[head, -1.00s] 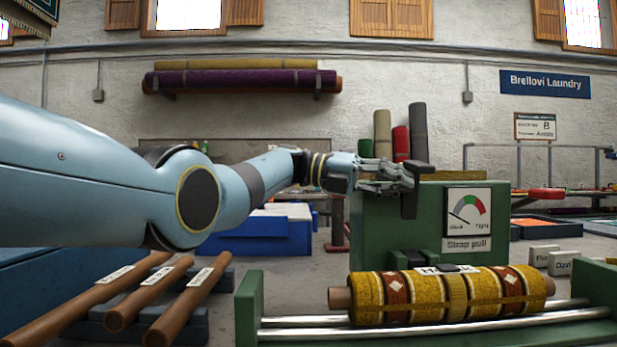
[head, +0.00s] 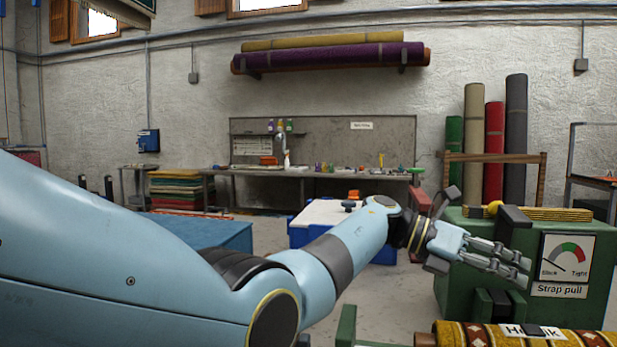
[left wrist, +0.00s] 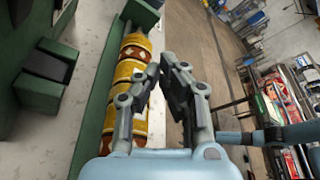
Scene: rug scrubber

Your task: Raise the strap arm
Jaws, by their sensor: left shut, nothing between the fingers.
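The green strap-pull box (head: 470,250) stands at the right of the head view, with a Slack/Tight dial (head: 567,256) on its front. A dark upright piece (head: 513,218) sits on its top edge; I cannot tell for sure whether it is the strap arm. My left gripper (head: 527,270) is shut and empty, in front of the box just left of the dial and below the dark piece. In the left wrist view its fingers (left wrist: 167,66) hold nothing. A yellow patterned rug roll (head: 500,333) lies below, also in the wrist view (left wrist: 130,85). My right gripper is out of view.
Dark blocks (head: 497,303) jut from the box front near my gripper. Several standing rolls (head: 494,150) are behind the box. A blue-and-white tub (head: 330,212) stands behind my left arm. A workbench (head: 320,174) lines the back wall. Floor left of the box is partly free.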

